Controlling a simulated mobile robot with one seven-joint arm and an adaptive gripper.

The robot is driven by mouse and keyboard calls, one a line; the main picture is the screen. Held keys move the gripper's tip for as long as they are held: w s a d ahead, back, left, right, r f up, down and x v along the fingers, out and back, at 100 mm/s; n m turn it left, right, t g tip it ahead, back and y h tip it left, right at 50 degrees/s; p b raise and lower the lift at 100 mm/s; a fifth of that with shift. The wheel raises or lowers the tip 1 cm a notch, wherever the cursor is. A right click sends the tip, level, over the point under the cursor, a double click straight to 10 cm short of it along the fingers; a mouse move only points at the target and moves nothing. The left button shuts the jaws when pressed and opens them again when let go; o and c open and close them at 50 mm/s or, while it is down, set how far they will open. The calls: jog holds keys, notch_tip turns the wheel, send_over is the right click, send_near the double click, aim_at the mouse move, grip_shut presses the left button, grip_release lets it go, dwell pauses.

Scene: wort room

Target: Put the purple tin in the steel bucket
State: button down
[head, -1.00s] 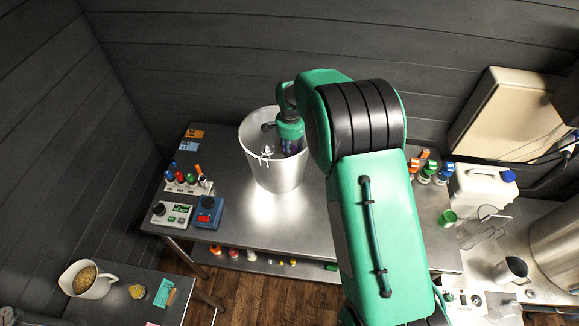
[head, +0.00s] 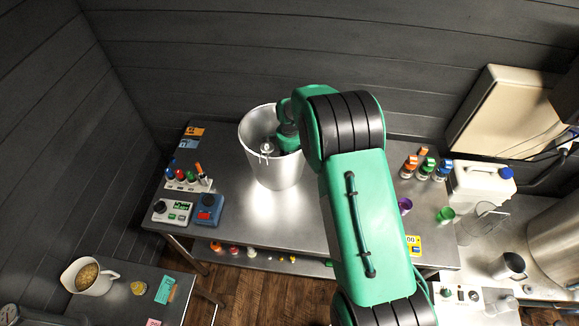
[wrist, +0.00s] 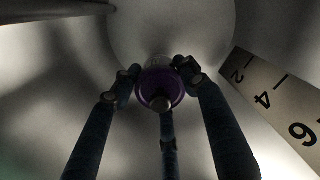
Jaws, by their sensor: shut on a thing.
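The steel bucket (head: 273,176) stands upright on the steel bench in the head view. My gripper (wrist: 160,84) points down into it; in the head view my green wrist is inside the rim and the fingertips are hidden. In the wrist view the dark fingers are closed around the purple tin (wrist: 153,92), seen end-on with a dark knob at its middle. Pale bucket walls (wrist: 60,60) surround it, with a numbered scale strip (wrist: 268,98) at the right. I cannot tell whether the tin touches the bottom.
A purple cup (head: 404,206) and green cup (head: 445,214) are on the right. A blue box (head: 208,210) and grey instrument (head: 171,212) stand left of the bucket. A white canister (head: 481,187) stands far right. Bare bench (head: 300,222) lies in front of the bucket.

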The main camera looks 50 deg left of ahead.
jog(key=shift+f, duration=1.8)
jog(key=shift+f, duration=0.2)
jog(key=c, duration=1.2)
grip_release()
jog(key=shift+r, duration=0.15)
jog(key=shift+r+b, duration=0.6)
jog(key=shift+r, duration=5.4)
jog(key=shift+r, duration=0.1)
